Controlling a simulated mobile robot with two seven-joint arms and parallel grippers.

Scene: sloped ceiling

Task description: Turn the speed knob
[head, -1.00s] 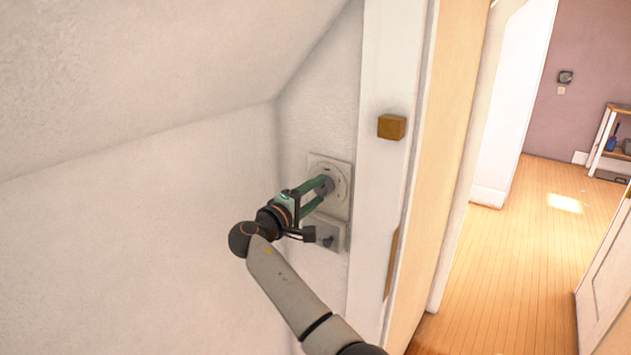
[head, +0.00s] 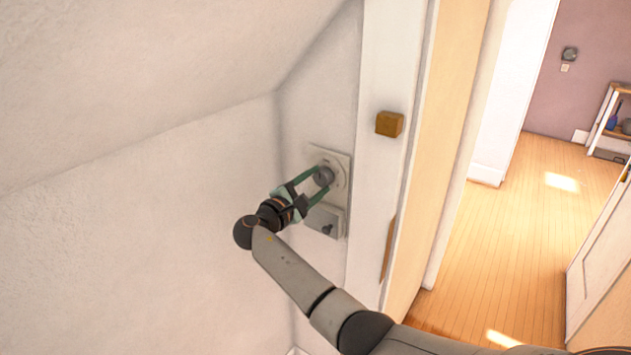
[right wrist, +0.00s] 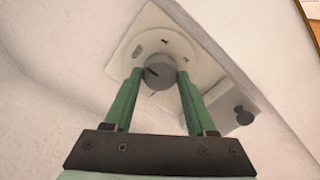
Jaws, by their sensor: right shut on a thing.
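The speed knob (head: 323,175) is a round grey knob on a pale square wall plate (head: 341,160) with a round dial. In the right wrist view the knob (right wrist: 158,71) shows a dark pointer line, and marks sit on the dial around it. My right gripper (head: 321,178) has its green fingers on either side of the knob, shut on it. In the right wrist view the fingertips (right wrist: 158,76) touch the knob's two sides. My left gripper is not in view.
A second plate with a small dark knob (head: 327,229) sits just below. A white door frame (head: 375,220) with a wooden block (head: 389,124) stands right of the plates. A sloped ceiling hangs at upper left. Open wooden floor (head: 500,230) lies beyond the doorway.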

